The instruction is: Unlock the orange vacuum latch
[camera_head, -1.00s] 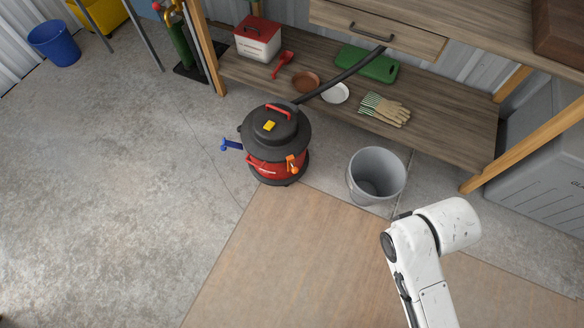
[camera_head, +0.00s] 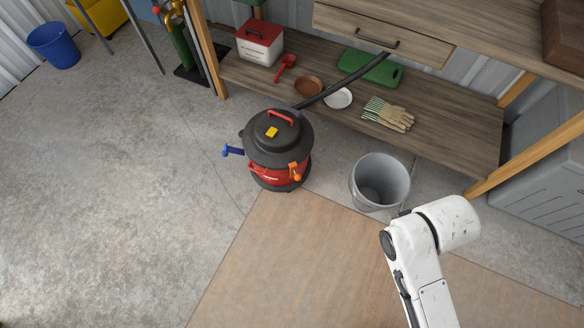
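The orange latch (camera_head: 295,170) sits on the front right side of the vacuum (camera_head: 272,178), a red drum with a black lid and a red top handle. A blue latch (camera_head: 232,151) sticks out from the vacuum's left side. A yellow piece (camera_head: 271,132) is on the lid. A dark hose runs from the vacuum up to the workbench. My white arm shows at the lower right, well apart from the vacuum. My gripper is not in the picture.
A grey bucket (camera_head: 379,184) stands right of the vacuum. Behind, the workbench's lower shelf (camera_head: 455,135) holds gloves (camera_head: 388,113), a white plate (camera_head: 338,98) and a red-lidded box (camera_head: 260,43). Open concrete floor (camera_head: 110,190) lies left; a tan mat (camera_head: 290,270) lies in front.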

